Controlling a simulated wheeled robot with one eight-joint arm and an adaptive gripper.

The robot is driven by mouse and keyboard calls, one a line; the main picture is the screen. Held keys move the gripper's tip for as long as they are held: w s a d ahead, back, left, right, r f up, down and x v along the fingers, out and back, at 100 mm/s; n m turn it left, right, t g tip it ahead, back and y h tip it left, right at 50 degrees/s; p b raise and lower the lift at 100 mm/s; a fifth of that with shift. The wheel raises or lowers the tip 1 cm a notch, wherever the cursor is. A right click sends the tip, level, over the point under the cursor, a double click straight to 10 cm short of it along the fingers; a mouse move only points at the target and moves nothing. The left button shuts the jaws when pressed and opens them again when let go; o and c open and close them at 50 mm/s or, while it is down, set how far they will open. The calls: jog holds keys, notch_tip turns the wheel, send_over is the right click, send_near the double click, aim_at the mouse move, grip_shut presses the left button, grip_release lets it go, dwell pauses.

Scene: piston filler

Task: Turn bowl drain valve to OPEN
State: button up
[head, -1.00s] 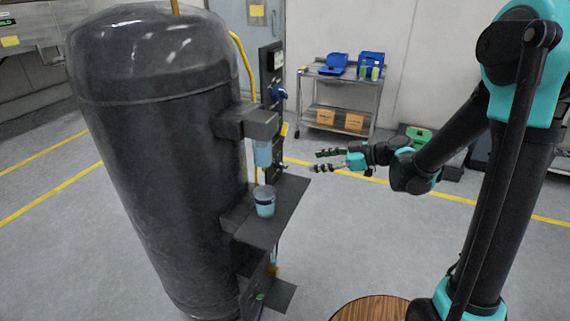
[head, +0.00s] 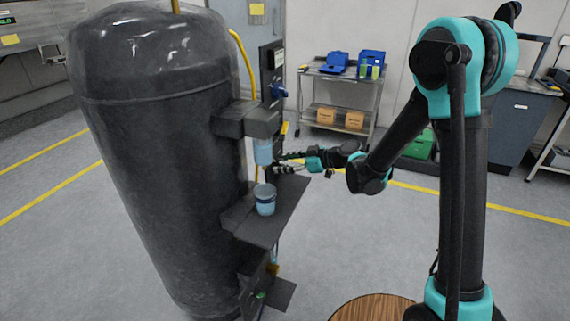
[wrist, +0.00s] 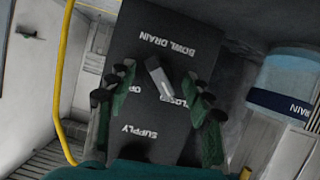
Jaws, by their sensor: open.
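The bowl drain valve is a small grey lever (wrist: 159,79) on a dark panel (wrist: 160,35) marked BOWL DRAIN. In the wrist view the lever is tilted, its lower end beside the CLOSED label; the other label is partly hidden by a finger. My gripper (wrist: 158,86) is open, with its fingers on either side of the lever; I cannot tell whether they touch it. In the head view my gripper (head: 281,162) is at the panel, above the shelf, and the lever cannot be made out.
A blue cup (head: 265,199) stands on the dark shelf (head: 262,232), under a blue nozzle (head: 263,151) on the big dark tank (head: 160,150). A yellow hose (wrist: 63,85) runs beside the panel. Open floor lies right of the shelf.

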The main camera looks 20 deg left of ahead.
jog(key=shift+c, duration=0.2)
jog(key=c, duration=1.1)
jog(key=shift+m, duration=0.3)
jog(key=shift+w+m+g, duration=0.25)
jog(key=shift+m+g, duration=0.75)
jog(key=shift+m, duration=0.2)
jog(key=m+g+y, duration=0.1)
jog(key=m+g, duration=0.1)
jog(key=m, duration=0.1)
jog(key=shift+w, duration=0.1)
jog(key=m, duration=0.1)
jog(key=m+g, duration=0.1)
jog(key=m, duration=0.1)
jog(key=shift+w+f+m+g+y, duration=0.1)
jog(key=shift+f+m+g+y, duration=0.05)
jog(key=shift+m+g+y, duration=0.2)
jog(key=m+g+y, duration=0.1)
jog(key=m, duration=0.2)
jog(key=shift+f+y, duration=0.1)
jog(key=shift+y, duration=0.15)
jog(key=shift+m, duration=0.35)
